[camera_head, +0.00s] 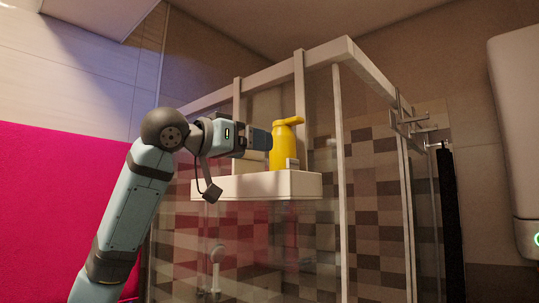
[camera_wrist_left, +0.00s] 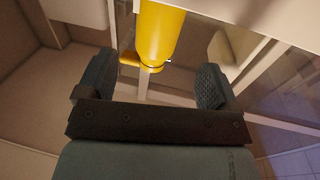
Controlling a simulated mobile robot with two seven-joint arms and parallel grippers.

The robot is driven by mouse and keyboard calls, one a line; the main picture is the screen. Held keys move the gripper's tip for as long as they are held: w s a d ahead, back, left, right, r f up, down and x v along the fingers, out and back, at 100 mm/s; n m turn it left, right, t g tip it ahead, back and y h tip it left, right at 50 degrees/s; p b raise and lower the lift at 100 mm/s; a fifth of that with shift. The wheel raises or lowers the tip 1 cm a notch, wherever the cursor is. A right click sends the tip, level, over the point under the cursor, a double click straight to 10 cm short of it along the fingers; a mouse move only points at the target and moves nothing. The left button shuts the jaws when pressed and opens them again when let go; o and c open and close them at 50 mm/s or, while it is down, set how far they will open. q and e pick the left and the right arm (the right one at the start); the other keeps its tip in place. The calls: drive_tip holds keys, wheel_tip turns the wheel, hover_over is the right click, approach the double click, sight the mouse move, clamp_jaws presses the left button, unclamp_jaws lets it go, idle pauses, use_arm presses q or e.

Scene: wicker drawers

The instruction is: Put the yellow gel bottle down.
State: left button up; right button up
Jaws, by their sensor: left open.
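The yellow gel bottle (camera_head: 284,152) stands upright on a white shelf (camera_head: 256,187) hung on the glass shower enclosure. My right gripper is not in view.
A pale item (camera_head: 249,160) stands on the shelf behind my left gripper. White shower frame posts (camera_head: 300,95) rise behind the bottle. A dark towel (camera_head: 448,215) hangs at the right, near a white wall unit (camera_head: 515,130).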

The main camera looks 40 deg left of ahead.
use_arm(q)
drive_tip(key=shift+v, duration=1.7)
